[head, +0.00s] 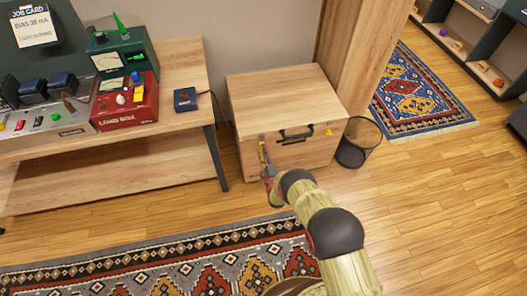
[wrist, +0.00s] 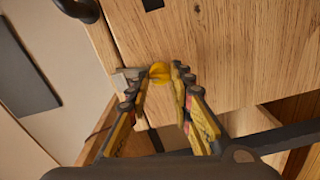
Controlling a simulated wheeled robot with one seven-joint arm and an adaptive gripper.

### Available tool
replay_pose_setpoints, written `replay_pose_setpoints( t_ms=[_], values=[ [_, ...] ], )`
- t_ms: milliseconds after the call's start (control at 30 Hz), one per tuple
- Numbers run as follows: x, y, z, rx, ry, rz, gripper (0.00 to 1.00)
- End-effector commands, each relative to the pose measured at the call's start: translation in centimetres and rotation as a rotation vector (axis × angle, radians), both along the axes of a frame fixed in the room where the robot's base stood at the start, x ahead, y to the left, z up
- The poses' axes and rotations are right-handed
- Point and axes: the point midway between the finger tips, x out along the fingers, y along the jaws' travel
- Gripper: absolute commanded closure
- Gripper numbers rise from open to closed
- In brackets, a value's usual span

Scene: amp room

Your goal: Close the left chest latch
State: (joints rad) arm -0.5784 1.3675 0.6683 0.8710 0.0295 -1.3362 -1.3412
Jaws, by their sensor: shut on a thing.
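The wooden chest (head: 280,100) stands against the wall with its lid down. A dark handle (head: 296,134) is on its front. The right chest latch (head: 328,131) shows as a small yellow piece right of the handle. My gripper (head: 263,148) reaches the left side of the chest front and covers much of the left latch there. In the wrist view, my gripper (wrist: 165,78) is closed around the yellow left latch (wrist: 158,70), between its fingertips. A grey metal piece (wrist: 130,76) sits just left of the fingertips. I cannot tell the latch's exact angle.
A workbench (head: 185,65) with instruments and a red load box (head: 125,103) stands left of the chest. A dark wire bin (head: 357,142) stands close to the chest's right side. A patterned rug (head: 200,265) lies in front, with bare wood floor to the right.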

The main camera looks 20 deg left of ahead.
Motion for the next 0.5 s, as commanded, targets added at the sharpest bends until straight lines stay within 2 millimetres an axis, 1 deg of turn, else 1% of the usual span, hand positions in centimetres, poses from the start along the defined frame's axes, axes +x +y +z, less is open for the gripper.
replay_pose_setpoints(
  t_ms=[200, 500],
  values=[
    [-0.10, 0.03, -0.11, -0.117, -0.070, 0.001, 1.00],
    [-0.11, 0.04, -0.13, -0.201, -0.121, 0.001, 1.00]
  ],
)
